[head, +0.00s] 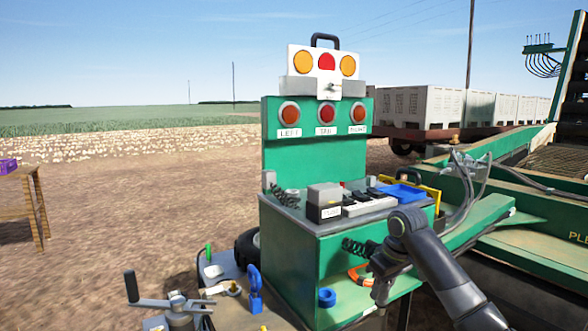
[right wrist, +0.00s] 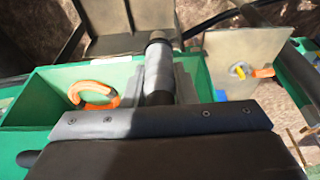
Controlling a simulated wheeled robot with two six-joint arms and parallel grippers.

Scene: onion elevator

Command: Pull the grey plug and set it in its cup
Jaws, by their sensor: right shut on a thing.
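My right gripper (head: 380,290) is in front of the green cabinet's right front side, at the end of a dark arm from the lower right. In the right wrist view a grey cylindrical plug (right wrist: 158,65) with a dark lower part sticks out from between the jaws, which are shut on it. A black coiled cord (head: 358,246) runs to near the gripper. I cannot make out the plug's cup for certain. My left gripper is not in view.
The green cabinet (head: 285,255) carries lamps and a switch box (head: 323,202). An orange loop (right wrist: 93,94) is left of the plug in the wrist view. A blue clamp-like part (head: 254,288) stands on the lower left deck.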

